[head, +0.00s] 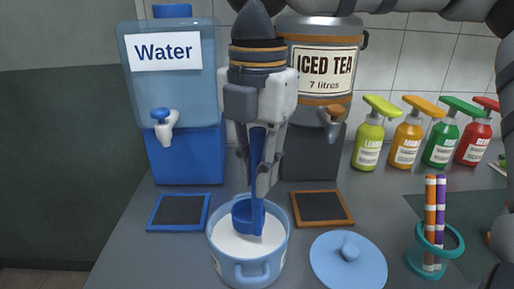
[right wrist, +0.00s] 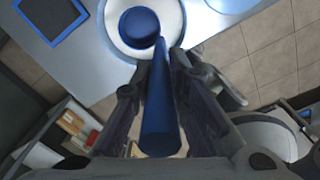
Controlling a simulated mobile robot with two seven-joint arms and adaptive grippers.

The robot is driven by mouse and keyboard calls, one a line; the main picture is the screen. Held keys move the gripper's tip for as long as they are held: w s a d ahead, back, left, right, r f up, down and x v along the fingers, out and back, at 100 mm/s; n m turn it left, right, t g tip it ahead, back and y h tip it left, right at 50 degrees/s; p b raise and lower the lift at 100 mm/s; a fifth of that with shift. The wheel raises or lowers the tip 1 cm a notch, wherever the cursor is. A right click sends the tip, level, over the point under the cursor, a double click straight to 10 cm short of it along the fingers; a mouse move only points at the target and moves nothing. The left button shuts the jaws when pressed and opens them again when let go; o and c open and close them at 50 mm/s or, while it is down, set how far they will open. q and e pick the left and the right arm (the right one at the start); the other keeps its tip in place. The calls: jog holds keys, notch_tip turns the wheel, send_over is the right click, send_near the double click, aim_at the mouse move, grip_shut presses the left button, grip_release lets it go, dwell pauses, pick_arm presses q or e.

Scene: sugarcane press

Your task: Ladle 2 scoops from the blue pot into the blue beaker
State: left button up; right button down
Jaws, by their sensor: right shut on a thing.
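The blue pot (head: 224,262) stands on the counter at the front centre, holding white liquid. My right gripper (head: 258,182) points down above the pot and is shut on the handle of a dark blue ladle (head: 257,155). The ladle's bowl (head: 241,217) is inside the pot's mouth, at or close to the liquid; I cannot tell how deep. The right wrist view shows the ladle handle (right wrist: 160,112) between the fingers and the bowl (right wrist: 139,24) over the white liquid. I see no blue beaker. My left gripper is not in view.
A light blue lid (head: 335,270) lies right of the pot. Behind stand a water dispenser (head: 180,90) and an iced tea dispenser (head: 318,110), each with a framed board in front. A teal holder (head: 419,262) with striped sticks and several pump bottles (head: 407,143) stand at right.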

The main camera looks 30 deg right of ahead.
aim_at(257, 207)
jog(key=shift+f, duration=3.6)
jog(key=shift+w+r, duration=0.1)
